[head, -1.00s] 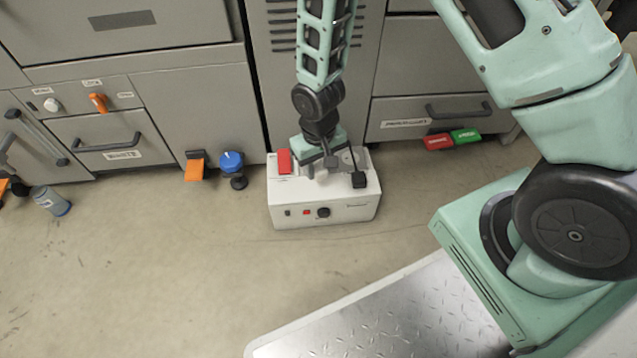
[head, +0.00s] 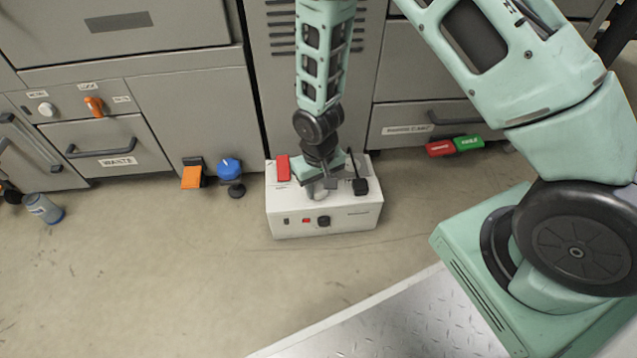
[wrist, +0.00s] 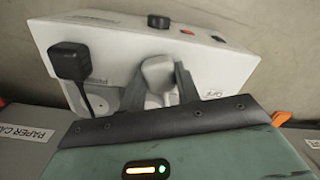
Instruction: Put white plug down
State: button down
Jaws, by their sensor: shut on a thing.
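The white plug (wrist: 157,72) is pale and rounded. In the wrist view it sits between the two grey fingers of my gripper (wrist: 160,88), which is shut on it. The plug is over the top of the white box (wrist: 208,66); I cannot tell whether it touches the box. In the head view my gripper (head: 325,188) is low over the middle of the box (head: 290,215) and mostly hides the plug. A black plug (wrist: 69,62) with a cord stands on the same top, beside my gripper; it also shows in the head view (head: 360,186).
A red block (head: 283,168) is on the box's left end. Cabinets stand close behind, with an orange pedal (head: 192,178) and a blue knob (head: 229,167) left of the box. A blue-grey bottle (head: 44,209) is far left. The floor in front is clear.

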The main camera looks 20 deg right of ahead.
jog(key=c, duration=1)
grip_release()
notch_tip(320, 180, up, 13)
jog(key=p, duration=0.8)
notch_tip(320, 180, up, 13)
jog(key=n, duration=0.3)
send_over(319, 187)
jog(key=s+a, duration=0.6)
jog(key=s+r+n, duration=0.1)
jog(key=s+r, duration=0.2)
jog(key=s, duration=0.1)
jog(key=s+r+n, duration=0.1)
jog(key=s+r, duration=0.3)
jog(key=s, duration=0.1)
jog(key=s+r+n, duration=0.1)
jog(key=s+r, duration=0.2)
jog(key=s, duration=0.2)
jog(key=shift+a+r+n+y, duration=0.15)
jog(key=shift+r+n+y, duration=0.15)
jog(key=shift+r, duration=0.1)
